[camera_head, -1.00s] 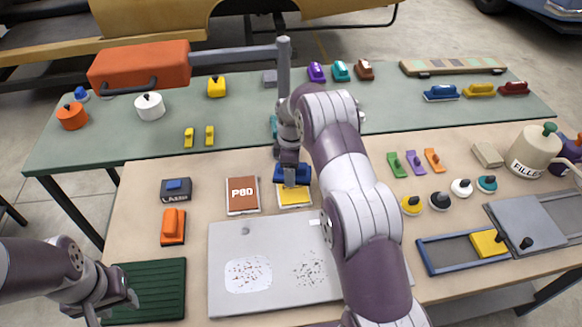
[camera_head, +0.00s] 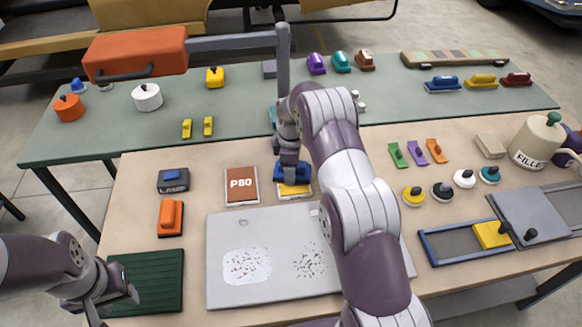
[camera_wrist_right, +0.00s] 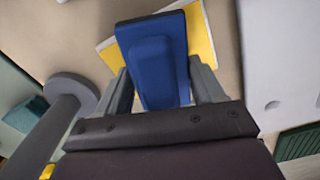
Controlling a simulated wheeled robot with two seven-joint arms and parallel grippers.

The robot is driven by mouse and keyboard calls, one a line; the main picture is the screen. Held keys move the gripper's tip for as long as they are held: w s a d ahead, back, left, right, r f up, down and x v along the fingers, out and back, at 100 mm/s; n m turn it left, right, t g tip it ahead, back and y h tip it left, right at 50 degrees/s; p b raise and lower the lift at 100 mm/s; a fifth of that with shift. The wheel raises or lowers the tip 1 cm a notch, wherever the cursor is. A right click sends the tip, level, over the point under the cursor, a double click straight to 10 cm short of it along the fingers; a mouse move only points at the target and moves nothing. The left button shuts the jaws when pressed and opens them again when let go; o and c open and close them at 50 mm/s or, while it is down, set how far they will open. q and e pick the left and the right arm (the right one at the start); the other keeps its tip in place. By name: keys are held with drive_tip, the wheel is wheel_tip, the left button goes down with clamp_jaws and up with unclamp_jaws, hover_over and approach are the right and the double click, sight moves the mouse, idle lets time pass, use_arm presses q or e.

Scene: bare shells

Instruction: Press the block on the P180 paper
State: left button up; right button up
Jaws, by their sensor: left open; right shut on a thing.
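A blue block (camera_head: 293,174) with a raised grip is held by my right gripper (camera_head: 289,158). In the right wrist view the block (camera_wrist_right: 155,62) sits between the two fingers (camera_wrist_right: 158,92), which are shut on its grip. Under it is a yellow paper (camera_head: 296,191), partly covered, whose label I cannot read; it also shows in the right wrist view (camera_wrist_right: 204,40), turned slightly against the block. I cannot tell whether block and paper touch. My left gripper (camera_head: 128,294) is open and empty over the green ridged mat at the lower left.
A brown paper marked P80 (camera_head: 241,185) lies left of the yellow one. A grey speckled board (camera_head: 225,222) lies in front. A dark LAMP box (camera_head: 173,181), an orange block (camera_head: 171,217) and the green mat (camera_head: 160,270) are at left. Several colored tools stand at right.

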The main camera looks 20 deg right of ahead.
drive_tip(key=shift+f+b, duration=0.3)
drive_tip(key=shift+f, duration=0.25)
idle(1.1)
drive_tip(key=shift+r, duration=0.1)
wheel_tip(320, 180, up, 7)
drive_tip(key=p, duration=0.5)
drive_tip(key=shift+s, duration=0.1)
idle(0.6)
